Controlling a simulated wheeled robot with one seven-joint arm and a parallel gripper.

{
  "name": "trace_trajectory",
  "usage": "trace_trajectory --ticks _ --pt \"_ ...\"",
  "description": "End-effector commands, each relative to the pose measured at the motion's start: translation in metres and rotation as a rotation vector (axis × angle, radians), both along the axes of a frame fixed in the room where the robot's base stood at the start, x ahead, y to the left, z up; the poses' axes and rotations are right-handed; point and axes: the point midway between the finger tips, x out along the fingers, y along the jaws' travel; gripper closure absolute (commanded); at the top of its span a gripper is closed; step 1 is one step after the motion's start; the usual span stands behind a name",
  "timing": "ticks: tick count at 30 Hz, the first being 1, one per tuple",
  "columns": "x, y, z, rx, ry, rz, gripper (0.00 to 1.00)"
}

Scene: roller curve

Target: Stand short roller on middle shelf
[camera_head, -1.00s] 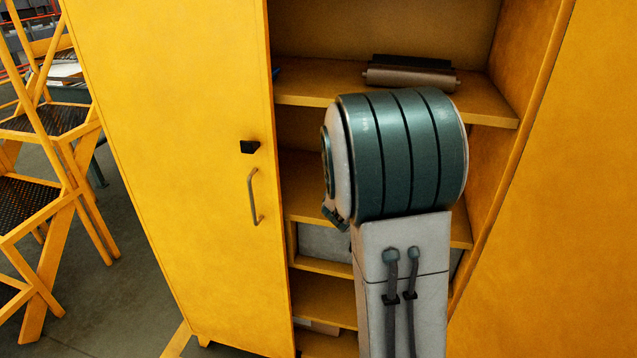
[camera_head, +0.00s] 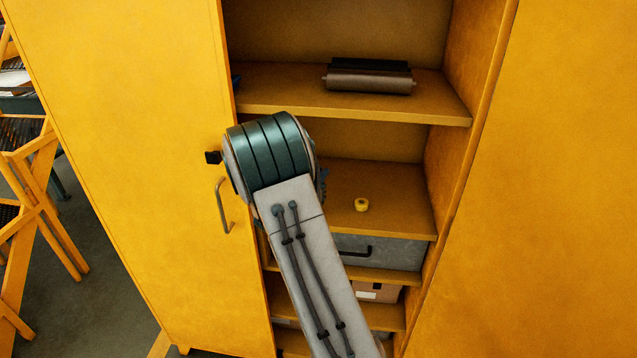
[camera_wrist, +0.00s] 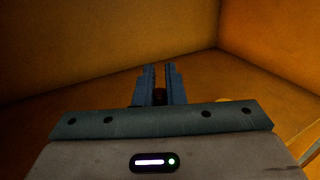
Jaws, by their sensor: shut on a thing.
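My gripper (camera_wrist: 160,84) shows in the wrist view with its two blue fingers nearly together. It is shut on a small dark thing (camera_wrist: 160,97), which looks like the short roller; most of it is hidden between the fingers. In the head view my own arm hides nearly all of the gripper, and the held roller cannot be seen there. The middle shelf (camera_head: 392,222) is a yellow board inside the open cabinet, right of my wrist. In the wrist view the gripper points into the cabinet's back corner; whether the roller touches the shelf cannot be told.
A small yellow ring (camera_head: 361,205) lies on the middle shelf. A brown roller (camera_head: 368,82) with a dark one behind it lies on the upper shelf. A grey drawer or case (camera_head: 385,250) sits below. The cabinet door (camera_head: 130,150) stands left of my arm.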

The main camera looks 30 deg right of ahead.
Motion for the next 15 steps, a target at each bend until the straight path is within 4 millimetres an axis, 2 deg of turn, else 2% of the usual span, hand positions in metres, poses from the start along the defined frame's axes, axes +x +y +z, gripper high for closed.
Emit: trace_trajectory --ticks 7,15 --pt "0.0 -0.001 -0.027 -0.002 0.003 -0.001 1.0" --pt "0.0 0.0 -0.031 0.0 -0.001 0.0 1.0"
